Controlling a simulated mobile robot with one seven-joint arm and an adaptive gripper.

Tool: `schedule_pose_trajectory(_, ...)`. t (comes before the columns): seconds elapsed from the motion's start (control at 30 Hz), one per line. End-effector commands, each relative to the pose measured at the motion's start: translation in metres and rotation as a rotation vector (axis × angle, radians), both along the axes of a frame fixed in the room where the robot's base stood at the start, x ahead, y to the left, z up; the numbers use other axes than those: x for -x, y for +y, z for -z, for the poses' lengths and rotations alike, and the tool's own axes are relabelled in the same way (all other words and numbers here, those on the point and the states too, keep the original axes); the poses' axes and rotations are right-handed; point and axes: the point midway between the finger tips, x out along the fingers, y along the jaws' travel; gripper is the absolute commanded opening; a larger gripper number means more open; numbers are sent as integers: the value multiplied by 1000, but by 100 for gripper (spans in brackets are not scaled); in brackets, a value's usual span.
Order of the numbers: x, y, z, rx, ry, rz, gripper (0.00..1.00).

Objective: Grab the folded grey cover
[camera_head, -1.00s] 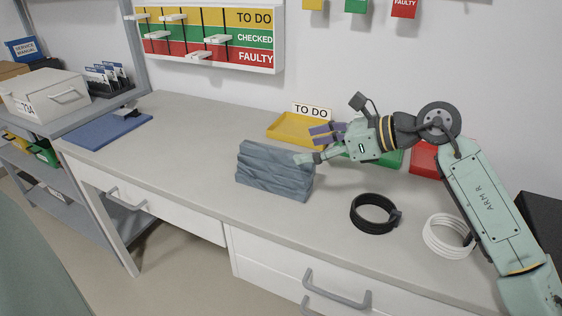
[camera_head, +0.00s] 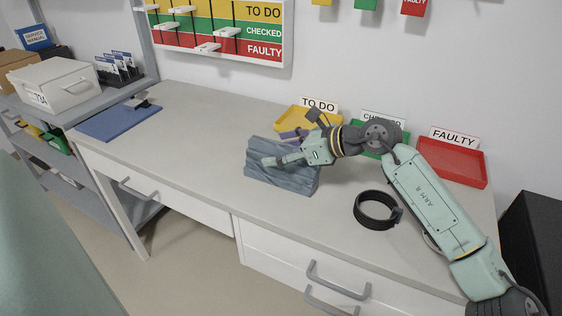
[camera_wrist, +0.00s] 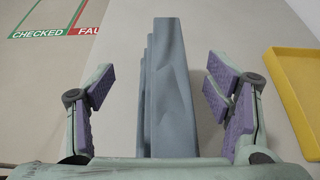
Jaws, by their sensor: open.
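The folded grey cover (camera_head: 275,181) stands as a blue-grey, wavy-sided block on the grey bench. In the wrist view the cover (camera_wrist: 172,80) rises between the two fingers, seen along its narrow top edge. My gripper (camera_head: 280,148) is open at the cover, with one finger on the near side and the other on the far side. The wrist view shows the purple pads of my gripper (camera_wrist: 160,88) apart from the cover, with a gap on both sides. The far finger is partly hidden in the head view.
A yellow tray (camera_head: 283,122) stands just behind the cover, with a red tray (camera_head: 452,168) farther right. A black cable coil (camera_head: 375,222) lies to the right. A blue mat (camera_head: 115,122) lies at the far left. The bench left of the cover is clear.

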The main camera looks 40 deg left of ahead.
Motion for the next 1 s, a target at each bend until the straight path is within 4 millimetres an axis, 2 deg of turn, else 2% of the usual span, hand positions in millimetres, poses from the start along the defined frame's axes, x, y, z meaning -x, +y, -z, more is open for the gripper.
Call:
schedule_pose_trajectory(0.13,0,0,0,0,0,0,71)
schedule_pose_trajectory(1.0,0,0,0,1,0,0,13)
